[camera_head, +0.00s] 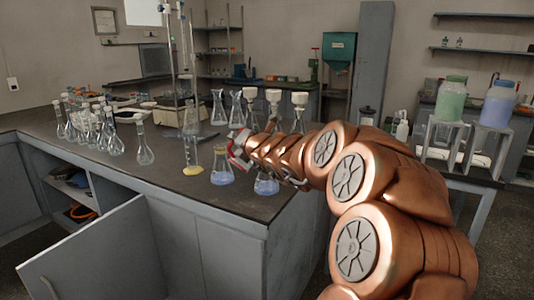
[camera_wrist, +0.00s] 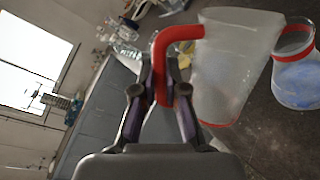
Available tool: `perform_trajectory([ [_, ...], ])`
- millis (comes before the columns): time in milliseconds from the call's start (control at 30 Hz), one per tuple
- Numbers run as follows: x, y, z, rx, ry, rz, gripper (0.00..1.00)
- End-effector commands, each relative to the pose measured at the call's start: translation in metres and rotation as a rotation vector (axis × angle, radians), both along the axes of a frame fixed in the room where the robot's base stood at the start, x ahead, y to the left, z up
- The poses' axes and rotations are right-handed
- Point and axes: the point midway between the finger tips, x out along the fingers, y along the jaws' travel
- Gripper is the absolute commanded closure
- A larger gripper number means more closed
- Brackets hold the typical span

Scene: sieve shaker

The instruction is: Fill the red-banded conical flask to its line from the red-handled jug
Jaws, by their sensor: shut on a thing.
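My gripper (camera_wrist: 160,92) is shut on the red handle (camera_wrist: 174,45) of the jug in the wrist view. The jug (camera_wrist: 232,65) is translucent with a red ring at its base; its mouth points up in the picture, leaning slightly right. Its liquid level is unclear. The red-banded conical flask (camera_wrist: 300,80) stands just right of the jug, with a red band at its neck and blue showing inside. In the head view my gripper (camera_head: 238,150) is over the bench corner, behind a conical flask with blue liquid (camera_head: 222,176). The jug is hard to make out there.
Another blue-filled flask (camera_head: 266,187) stands beside my arm near the bench edge. A cylinder with a yellow base (camera_head: 192,169) stands to the left. Several stoppered flasks crowd the left bench (camera_head: 90,135), and more glassware stands behind my gripper. A cupboard door (camera_head: 95,255) hangs open below.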

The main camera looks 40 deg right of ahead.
Motion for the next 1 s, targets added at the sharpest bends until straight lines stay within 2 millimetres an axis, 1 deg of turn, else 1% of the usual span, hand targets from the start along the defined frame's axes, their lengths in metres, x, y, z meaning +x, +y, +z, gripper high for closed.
perform_trajectory([
  [1000, -0.0006, -0.003, 0.0076, 0.05, -0.007, 0.0, 1.0],
])
